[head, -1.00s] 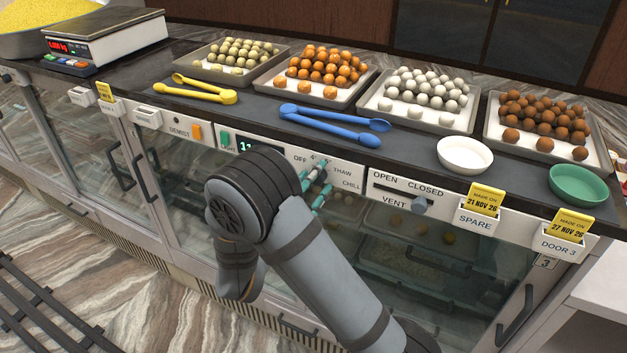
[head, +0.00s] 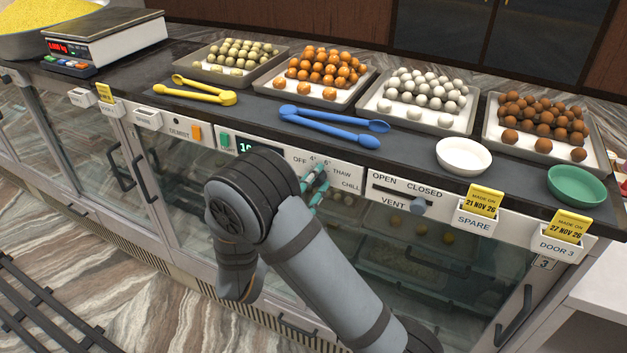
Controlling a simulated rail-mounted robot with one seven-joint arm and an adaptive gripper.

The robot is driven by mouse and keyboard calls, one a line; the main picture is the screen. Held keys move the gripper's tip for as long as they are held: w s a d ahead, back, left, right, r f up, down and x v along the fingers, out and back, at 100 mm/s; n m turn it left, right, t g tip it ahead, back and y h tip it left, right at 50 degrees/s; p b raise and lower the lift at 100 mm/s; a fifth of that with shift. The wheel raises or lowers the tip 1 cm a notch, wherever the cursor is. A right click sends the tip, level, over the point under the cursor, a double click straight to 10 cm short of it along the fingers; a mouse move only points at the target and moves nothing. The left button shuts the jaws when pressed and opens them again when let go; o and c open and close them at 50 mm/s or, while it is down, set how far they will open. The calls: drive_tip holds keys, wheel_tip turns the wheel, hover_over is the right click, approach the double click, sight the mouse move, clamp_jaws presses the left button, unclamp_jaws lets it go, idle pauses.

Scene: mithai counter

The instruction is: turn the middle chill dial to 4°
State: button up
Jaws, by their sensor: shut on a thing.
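The chill dial panel (head: 344,171) is on the counter front, with OFF, 4°, 6°, THAW and CHILL marks. My gripper (head: 312,185), with teal fingers, is at this panel and shut on the dial. The fingers and my arm hide the dial itself, so its pointer cannot be read. A green-lit display (head: 247,148) left of the dial is partly covered by my arm; its leading digits look like 10.
Right of the dial is a vent slider (head: 419,205) with OPEN and CLOSED marks. An orange demist switch (head: 196,132) and a green switch (head: 225,141) are to the left. Blue tongs (head: 330,130), trays of sweets and a white bowl (head: 464,156) stand on the counter above.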

drive_tip(key=o, duration=1.1)
drive_tip(key=shift+a, duration=0.1)
drive_tip(key=shift+o, duration=0.2)
drive_tip(key=v, duration=1.2)
